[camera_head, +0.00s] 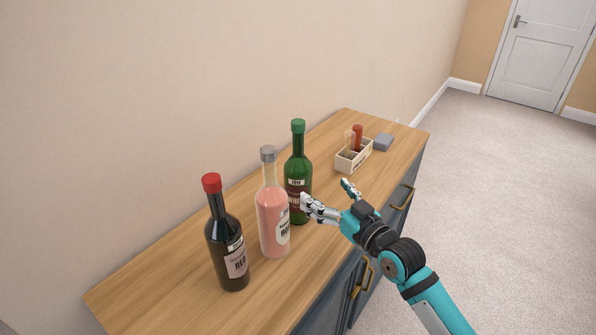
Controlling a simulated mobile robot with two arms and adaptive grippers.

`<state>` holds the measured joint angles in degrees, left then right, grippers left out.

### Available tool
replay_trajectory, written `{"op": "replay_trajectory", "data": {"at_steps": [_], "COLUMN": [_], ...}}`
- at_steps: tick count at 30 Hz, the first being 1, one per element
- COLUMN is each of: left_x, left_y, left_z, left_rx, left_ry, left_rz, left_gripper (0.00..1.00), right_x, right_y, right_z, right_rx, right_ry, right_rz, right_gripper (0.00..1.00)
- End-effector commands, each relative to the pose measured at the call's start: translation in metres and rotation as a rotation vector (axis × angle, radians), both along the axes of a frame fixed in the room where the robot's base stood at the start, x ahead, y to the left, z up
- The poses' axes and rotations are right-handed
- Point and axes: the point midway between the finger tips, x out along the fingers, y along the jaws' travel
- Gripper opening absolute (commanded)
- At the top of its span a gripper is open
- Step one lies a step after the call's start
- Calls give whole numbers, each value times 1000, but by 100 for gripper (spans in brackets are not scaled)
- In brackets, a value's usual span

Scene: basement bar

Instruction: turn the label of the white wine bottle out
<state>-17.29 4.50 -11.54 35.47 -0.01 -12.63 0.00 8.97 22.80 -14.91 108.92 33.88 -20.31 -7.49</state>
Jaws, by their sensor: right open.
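Three bottles stand upright in a row on the wooden cabinet top. The green bottle (297,170) with a green cap, likely the white wine, is the farthest. Its dark label (294,196) faces roughly the camera, and its lettering is too small to read surely. My right gripper (326,192) is open and empty, just right of the green bottle. One fingertip overlaps the bottle's right side in the picture; I cannot tell whether it touches. My left gripper is not in view.
A pink bottle (271,207) with a grey cap stands nearer, close to the green one. A dark bottle (225,245) with a red cap is nearest. A small crate (345,163) holding a red-topped item and a grey box (383,142) sit farther back. The cabinet top (150,285) is clear at left.

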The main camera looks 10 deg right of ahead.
Motion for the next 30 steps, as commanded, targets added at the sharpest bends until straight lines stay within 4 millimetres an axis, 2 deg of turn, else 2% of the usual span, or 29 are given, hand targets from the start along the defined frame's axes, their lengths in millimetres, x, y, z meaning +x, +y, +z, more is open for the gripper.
{"op": "replay_trajectory", "data": {"at_steps": [14,21,30], "left_x": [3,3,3], "left_y": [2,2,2], "left_z": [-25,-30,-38], "left_rx": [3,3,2], "left_ry": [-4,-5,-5], "left_rz": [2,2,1], "left_gripper": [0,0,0], "right_x": [53,79,102], "right_y": [25,37,48], "right_z": [-2,-1,-1], "right_rx": [1,0,0], "right_ry": [0,-1,0], "right_rz": [0,0,1], "right_gripper": [90,90,90]}}
